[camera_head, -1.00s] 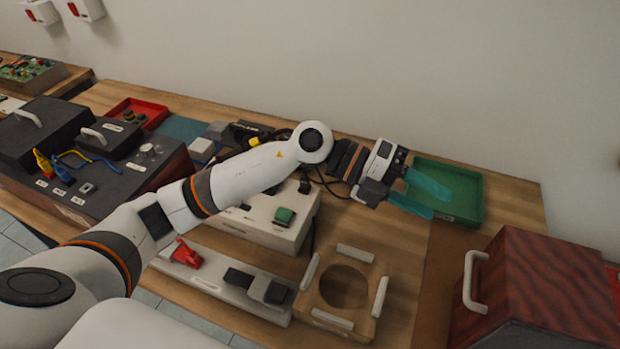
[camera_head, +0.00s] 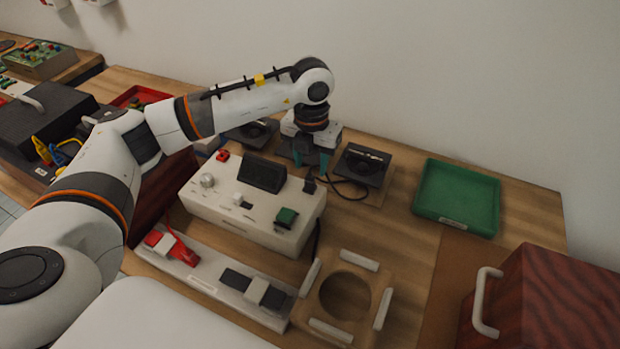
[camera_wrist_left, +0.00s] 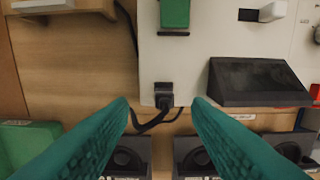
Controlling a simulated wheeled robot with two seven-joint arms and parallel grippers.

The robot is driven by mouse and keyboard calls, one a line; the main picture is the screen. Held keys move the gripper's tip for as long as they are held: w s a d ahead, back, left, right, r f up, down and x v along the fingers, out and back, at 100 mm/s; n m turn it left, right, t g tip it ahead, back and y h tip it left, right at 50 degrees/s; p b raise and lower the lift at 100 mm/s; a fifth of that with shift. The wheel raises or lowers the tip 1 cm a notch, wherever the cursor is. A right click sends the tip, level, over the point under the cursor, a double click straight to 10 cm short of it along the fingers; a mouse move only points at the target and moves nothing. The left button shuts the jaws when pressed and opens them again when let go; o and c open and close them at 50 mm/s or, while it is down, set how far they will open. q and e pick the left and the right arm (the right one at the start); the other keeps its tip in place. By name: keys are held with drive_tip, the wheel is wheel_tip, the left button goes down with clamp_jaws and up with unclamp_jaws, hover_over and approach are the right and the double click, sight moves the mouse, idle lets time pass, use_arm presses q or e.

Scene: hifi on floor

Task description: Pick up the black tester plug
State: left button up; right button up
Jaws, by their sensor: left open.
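The black tester plug (camera_head: 309,185) sits at the back right edge of the white tester box (camera_head: 235,212), with a black cable running from it. In the left wrist view the plug (camera_wrist_left: 164,94) shows upright in the picture, just ahead of and between the fingertips. My left gripper (camera_head: 310,161) points down behind the box, above and close to the plug, its teal fingers apart and empty. The fingers (camera_wrist_left: 161,108) also show open in the wrist view. I cannot tell the exact gap to the plug. My right gripper is not in view.
A green tray (camera_head: 457,219) lies to the right. A wooden fixture (camera_head: 312,308) and a white strip holder (camera_head: 213,283) are in front. A dark red wooden box (camera_head: 545,300) stands front right.

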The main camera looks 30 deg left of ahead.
sight(310, 176)
use_arm(q)
drive_tip(key=shift+w+a+f+p, duration=0.15)
drive_tip(key=shift+f+p, duration=0.2)
drive_tip(key=shift+f, duration=1.15)
drive_tip(key=shift+w+a+f+p, duration=0.15)
drive_tip(key=shift+f+p, duration=0.2)
drive_tip(key=shift+f, duration=1.15)
clamp_jaws()
